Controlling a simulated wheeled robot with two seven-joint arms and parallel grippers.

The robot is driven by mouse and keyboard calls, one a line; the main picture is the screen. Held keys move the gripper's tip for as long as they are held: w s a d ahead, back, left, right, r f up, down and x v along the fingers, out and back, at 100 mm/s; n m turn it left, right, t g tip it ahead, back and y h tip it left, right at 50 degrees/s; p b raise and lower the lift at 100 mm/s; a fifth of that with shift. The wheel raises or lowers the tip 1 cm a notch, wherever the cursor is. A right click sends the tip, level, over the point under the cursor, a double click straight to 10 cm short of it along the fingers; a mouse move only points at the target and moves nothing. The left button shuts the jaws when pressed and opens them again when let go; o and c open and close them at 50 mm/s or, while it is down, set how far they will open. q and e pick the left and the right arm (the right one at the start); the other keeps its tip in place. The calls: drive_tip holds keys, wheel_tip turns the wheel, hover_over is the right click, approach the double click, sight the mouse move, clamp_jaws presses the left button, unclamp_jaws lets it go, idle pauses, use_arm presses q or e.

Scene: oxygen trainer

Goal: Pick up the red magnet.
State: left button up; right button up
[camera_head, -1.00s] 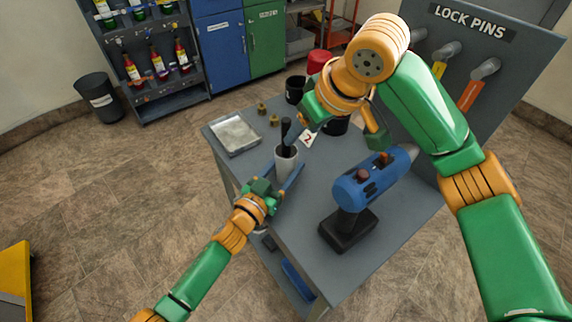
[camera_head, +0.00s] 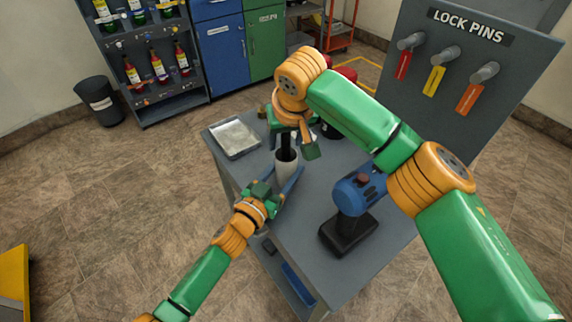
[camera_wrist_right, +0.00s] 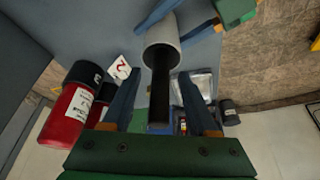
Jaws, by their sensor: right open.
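I cannot make out a clear red magnet.
The grey table (camera_head: 300,255) bears a blue drill-like tool (camera_head: 350,195) with a black base and a metal tray (camera_head: 234,138). A lock pin board (camera_head: 465,80) stands at the right. A numbered card (camera_wrist_right: 120,68) is near the cup. The table's front is partly clear.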

clamp_jaws()
idle(1.4)
